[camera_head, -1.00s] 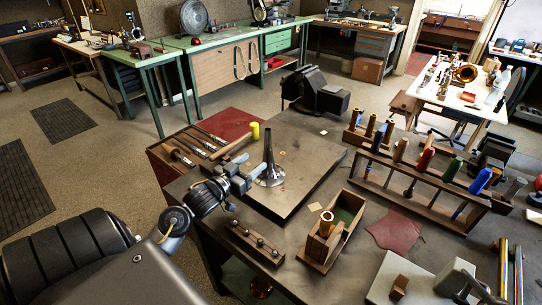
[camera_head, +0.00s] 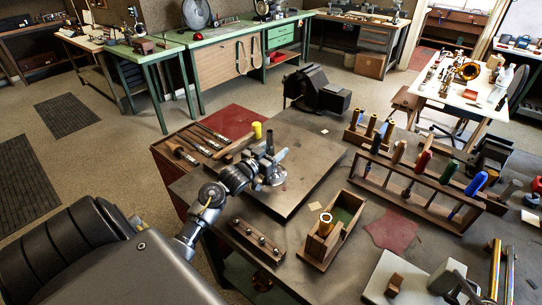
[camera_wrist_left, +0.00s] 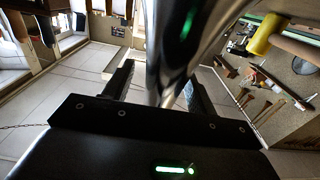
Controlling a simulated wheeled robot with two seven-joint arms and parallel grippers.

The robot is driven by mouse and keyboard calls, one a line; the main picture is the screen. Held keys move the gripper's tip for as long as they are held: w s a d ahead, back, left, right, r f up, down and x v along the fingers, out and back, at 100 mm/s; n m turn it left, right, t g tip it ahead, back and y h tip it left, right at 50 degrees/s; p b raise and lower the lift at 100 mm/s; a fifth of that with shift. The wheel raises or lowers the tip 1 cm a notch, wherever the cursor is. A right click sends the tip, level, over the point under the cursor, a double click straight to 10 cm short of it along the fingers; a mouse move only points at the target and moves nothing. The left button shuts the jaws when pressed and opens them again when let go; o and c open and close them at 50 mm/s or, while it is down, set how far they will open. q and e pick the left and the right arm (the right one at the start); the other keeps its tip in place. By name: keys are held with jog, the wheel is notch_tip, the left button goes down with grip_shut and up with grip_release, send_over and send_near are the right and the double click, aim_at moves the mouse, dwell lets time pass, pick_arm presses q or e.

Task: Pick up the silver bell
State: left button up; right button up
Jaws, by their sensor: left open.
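The silver bell (camera_head: 273,179) stands flared end down on the dark board (camera_head: 300,196); its upper part is largely hidden behind my gripper. My left gripper (camera_head: 277,161) is open at the bell's narrow stem. In the left wrist view, the shiny bell (camera_wrist_left: 178,45) rises large and close between the two dark fingers of the left gripper (camera_wrist_left: 160,88). I cannot tell whether either finger touches it. My right gripper is not in view.
A yellow-headed mallet (camera_head: 257,131) and several tools lie left of the board. A wooden box (camera_head: 322,245) and a small pegged block (camera_head: 256,241) stand in front. A rack of coloured handles (camera_head: 425,180) stands right. A black vise (camera_head: 315,92) is behind.

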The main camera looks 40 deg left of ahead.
pick_arm(q)
jog(key=shift+s, duration=0.1)
jog(key=shift+c, duration=0.6)
jog(key=c, duration=1.1)
jog(key=shift+r, duration=0.1)
jog(key=shift+r+b, duration=0.5)
jog(key=shift+r, duration=0.1)
jog(key=s+a+r+b, duration=0.1)
jog(key=s+a+r, duration=0.1)
jog(key=s+r, duration=0.4)
jog(key=s+a+r+b, duration=0.1)
jog(key=s+a+r, duration=0.1)
jog(key=s+r, duration=0.3)
jog(key=shift+s+a+r, duration=0.35)
jog(key=shift+s, duration=0.65)
